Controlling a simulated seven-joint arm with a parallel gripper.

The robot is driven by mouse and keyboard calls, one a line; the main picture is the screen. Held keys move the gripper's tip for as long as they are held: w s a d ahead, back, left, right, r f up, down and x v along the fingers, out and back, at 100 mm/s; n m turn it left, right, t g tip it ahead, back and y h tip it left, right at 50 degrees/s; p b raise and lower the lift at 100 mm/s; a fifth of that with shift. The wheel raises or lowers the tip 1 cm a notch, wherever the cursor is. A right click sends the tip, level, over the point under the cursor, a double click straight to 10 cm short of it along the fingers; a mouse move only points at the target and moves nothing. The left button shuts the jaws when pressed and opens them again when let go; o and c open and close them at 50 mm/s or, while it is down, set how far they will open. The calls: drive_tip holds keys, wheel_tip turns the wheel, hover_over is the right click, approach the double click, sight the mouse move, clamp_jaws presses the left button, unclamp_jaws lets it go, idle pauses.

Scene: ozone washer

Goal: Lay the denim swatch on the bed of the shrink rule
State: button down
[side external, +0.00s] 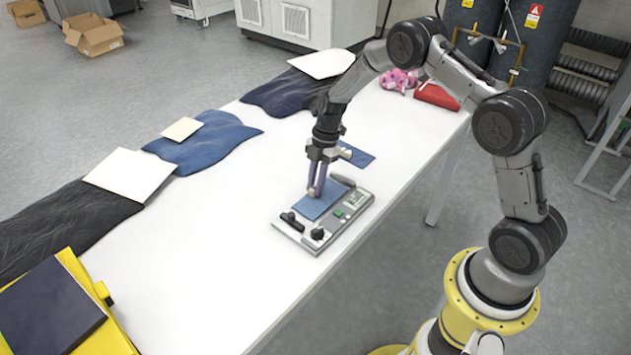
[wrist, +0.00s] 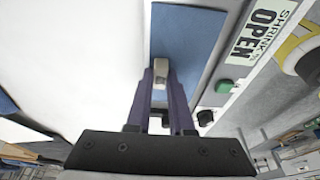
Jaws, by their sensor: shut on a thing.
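The shrink rule (side external: 339,228) is a grey, flat instrument on the white table, with dark knobs and a green button (wrist: 224,86). A blue denim swatch (side external: 312,209) lies along its bed; its blue face also shows in the wrist view (wrist: 187,30), beside the "SHRINK OPEN" label. My gripper (side external: 315,192) points down over the swatch with its fingers close together. In the wrist view a small pale grey block (wrist: 160,72) sits between the fingertips (wrist: 161,85), over the swatch's near end. The contact under the fingertips is hidden.
Another blue piece (side external: 357,156) lies on the table behind the shrink rule. Folded dark and blue cloths with pale cards line the table's left edge. A red case (side external: 437,96) lies at the far right. The table (side external: 215,240) left of the instrument is clear.

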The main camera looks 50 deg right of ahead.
drive_tip(key=c, duration=0.7)
unclamp_jaws()
drive_tip(key=v, duration=1.4)
drive_tip(key=s+a+r+t+h, duration=0.15)
drive_tip(key=s+a+r, duration=0.3)
drive_tip(key=r, duration=0.55)
drive_tip(key=s+a+r+t, duration=0.2)
drive_tip(key=s+a+r, duration=0.3)
drive_tip(key=r, duration=0.5)
drive_tip(key=s+r+m+t, duration=0.2)
drive_tip(key=s+m, duration=0.3)
drive_tip(key=s, duration=0.6)
drive_tip(key=s+f+m, duration=0.2)
drive_tip(key=s+m, duration=0.1)
drive_tip(key=m, duration=0.1)
drive_tip(key=s+f+m+h, duration=0.1)
drive_tip(key=s+f+m, duration=0.1)
drive_tip(key=s+m, duration=0.2)
drive_tip(key=s+f+m, duration=0.3)
drive_tip(key=m, duration=0.2)
drive_tip(key=shift+s+d+h, duration=0.15)
drive_tip(key=shift+d+h, duration=0.05)
drive_tip(key=shift+h, duration=0.15)
